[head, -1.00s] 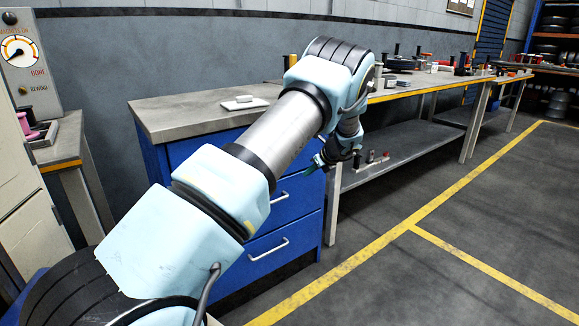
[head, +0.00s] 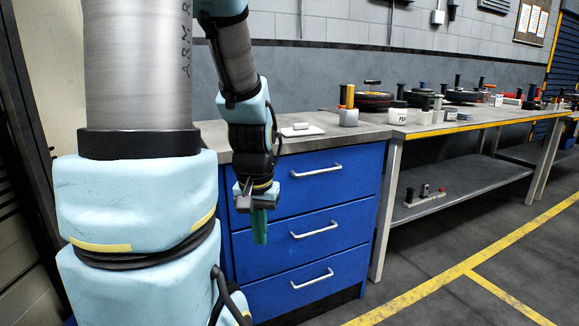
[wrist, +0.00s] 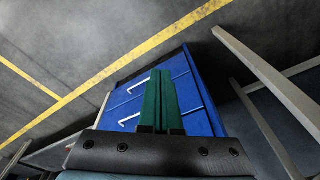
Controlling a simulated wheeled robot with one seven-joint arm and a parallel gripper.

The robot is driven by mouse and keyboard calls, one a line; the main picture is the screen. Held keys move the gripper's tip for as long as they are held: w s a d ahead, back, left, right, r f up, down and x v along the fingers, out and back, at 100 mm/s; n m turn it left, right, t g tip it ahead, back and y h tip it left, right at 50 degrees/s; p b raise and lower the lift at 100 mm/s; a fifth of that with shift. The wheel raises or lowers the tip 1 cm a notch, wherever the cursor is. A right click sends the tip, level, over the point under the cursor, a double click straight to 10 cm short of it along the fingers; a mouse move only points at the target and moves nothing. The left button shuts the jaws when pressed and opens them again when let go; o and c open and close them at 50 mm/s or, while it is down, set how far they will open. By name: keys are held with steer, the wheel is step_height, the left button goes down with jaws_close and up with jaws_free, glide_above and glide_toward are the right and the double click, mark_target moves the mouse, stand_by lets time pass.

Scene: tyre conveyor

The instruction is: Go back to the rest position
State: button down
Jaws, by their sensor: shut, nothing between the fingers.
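My gripper (head: 260,226) hangs in front of the left part of the blue drawer cabinet (head: 333,215) in the head view, with its green fingers pointing down. In the wrist view my gripper (wrist: 160,82) shows its two green fingers side by side, shut with nothing between them. The cabinet also shows behind the fingers in the wrist view (wrist: 196,108). My arm fills the left of the head view, its upper part folded up and its forearm coming down to the wrist.
A grey worktop (head: 345,135) on the cabinet bears a small white tray (head: 302,132). A long workbench (head: 480,117) with several tools and wheels runs right, with a lower shelf (head: 460,185). Yellow lines (head: 430,288) mark the open floor at right.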

step_height(320, 180, up, 14)
steer(key=s+n+p, duration=0.1)
steer(key=s+p, duration=0.1)
steer(key=p, duration=1.1)
steer(key=shift+a+f+p, duration=0.2)
steer(key=shift+a+p, duration=0.1)
steer(key=c, duration=1.6)
jaws_free()
